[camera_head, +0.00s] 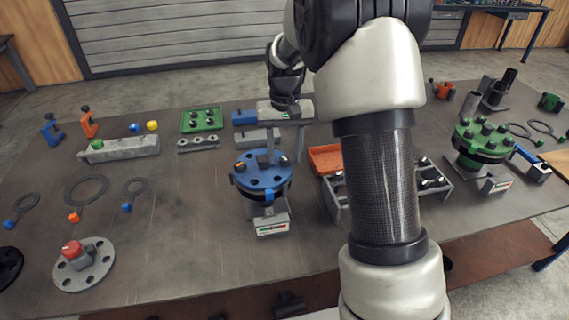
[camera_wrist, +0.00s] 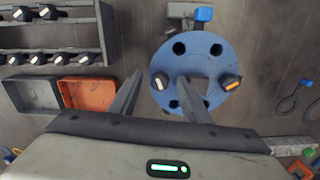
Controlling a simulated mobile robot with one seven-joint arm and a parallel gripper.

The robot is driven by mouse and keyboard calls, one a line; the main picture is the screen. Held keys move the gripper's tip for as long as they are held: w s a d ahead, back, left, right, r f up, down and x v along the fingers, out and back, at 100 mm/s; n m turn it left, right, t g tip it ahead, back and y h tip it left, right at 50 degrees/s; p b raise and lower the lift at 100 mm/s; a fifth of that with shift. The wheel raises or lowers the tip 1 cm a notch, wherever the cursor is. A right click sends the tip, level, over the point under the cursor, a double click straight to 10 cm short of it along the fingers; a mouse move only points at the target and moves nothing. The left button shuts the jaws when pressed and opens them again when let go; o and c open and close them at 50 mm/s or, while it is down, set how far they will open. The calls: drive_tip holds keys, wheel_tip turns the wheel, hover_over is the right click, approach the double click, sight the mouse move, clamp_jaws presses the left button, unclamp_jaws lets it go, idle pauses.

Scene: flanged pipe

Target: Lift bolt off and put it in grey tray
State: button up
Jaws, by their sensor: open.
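The blue flange (camera_wrist: 195,76) fills the middle of the wrist view and has several dark open holes. Two bolts stand in it: a white-marked bolt (camera_wrist: 160,82) on the left and an orange-marked bolt (camera_wrist: 232,84) on the right. My gripper (camera_wrist: 166,80) is open above the flange, with the white-marked bolt between the fingers' lines and nothing held. In the head view, my gripper (camera_head: 268,153) hangs over the blue flange (camera_head: 262,180). The grey tray (camera_wrist: 36,107) lies left in the wrist view; I cannot make it out in the head view behind my arm.
An orange tray (camera_wrist: 88,106) sits beside the grey tray, and it also shows in the head view (camera_head: 324,158). A rack (camera_wrist: 75,57) holds several bolts. A green flange (camera_head: 482,140) stands far right. The tabletop (camera_head: 170,230) left of the blue flange has free room.

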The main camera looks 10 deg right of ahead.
drive_tip(key=shift+f, duration=0.35)
drive_tip(key=shift+c, duration=0.5)
clamp_jaws()
drive_tip(key=shift+r, duration=0.15)
wheel_tip(320, 180, up, 10)
drive_tip(key=shift+p, duration=0.4)
wheel_tip(320, 180, up, 5)
drive_tip(key=p, duration=0.5)
hover_over(285, 159)
